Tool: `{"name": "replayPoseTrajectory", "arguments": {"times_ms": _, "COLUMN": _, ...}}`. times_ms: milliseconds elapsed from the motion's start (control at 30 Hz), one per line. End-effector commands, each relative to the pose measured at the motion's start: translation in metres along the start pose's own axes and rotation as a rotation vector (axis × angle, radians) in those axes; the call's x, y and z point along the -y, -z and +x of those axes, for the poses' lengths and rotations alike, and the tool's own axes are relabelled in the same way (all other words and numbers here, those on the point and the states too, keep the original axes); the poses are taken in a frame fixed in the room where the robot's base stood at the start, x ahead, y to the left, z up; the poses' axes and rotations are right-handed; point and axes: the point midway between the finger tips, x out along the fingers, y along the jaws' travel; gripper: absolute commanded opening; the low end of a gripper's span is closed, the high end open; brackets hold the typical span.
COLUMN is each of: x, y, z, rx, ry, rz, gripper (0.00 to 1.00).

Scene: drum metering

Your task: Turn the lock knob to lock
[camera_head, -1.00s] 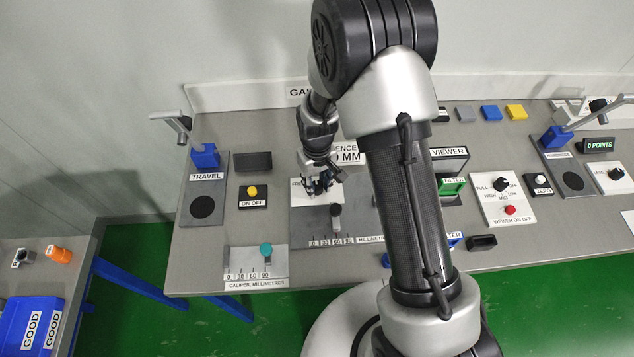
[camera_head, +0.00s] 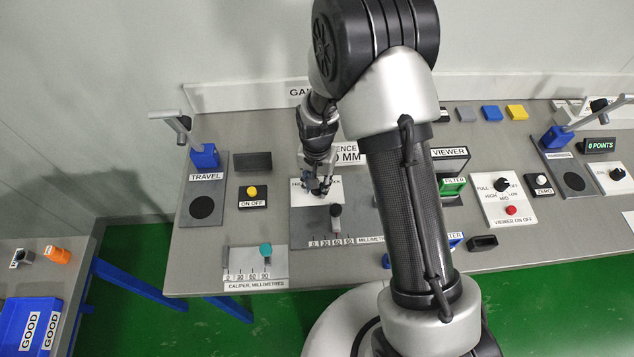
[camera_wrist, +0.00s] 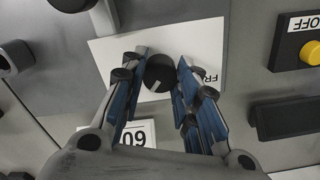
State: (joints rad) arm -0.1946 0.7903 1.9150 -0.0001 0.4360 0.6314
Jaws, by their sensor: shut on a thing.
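The lock knob (camera_wrist: 159,75) is round and black with a light pointer line. It stands on a white label plate (camera_wrist: 108,60) whose lettering is partly covered; "FR" can be read. My gripper (camera_wrist: 161,66) has its two blue-lined fingers on either side of the knob, shut on it. In the head view my gripper (camera_head: 319,188) is down at the white plate (camera_head: 301,197), and the knob is hidden behind the fingers there.
A dark slider knob (camera_head: 336,210) stands just in front of my gripper on the grey millimetre-scale panel (camera_head: 303,226). A yellow ON OFF button (camera_head: 252,191) is to the left. The caliper panel (camera_head: 240,262) lies front left.

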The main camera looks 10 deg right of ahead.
Motion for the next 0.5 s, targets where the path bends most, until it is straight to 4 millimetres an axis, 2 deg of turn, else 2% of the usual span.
{"name": "replayPoseTrajectory", "arguments": {"times_ms": 500, "x": 0.0001, "y": -0.0004, "z": -0.0001, "rx": 0.001, "ry": 0.0, "rz": 0.064, "gripper": 0.05}}
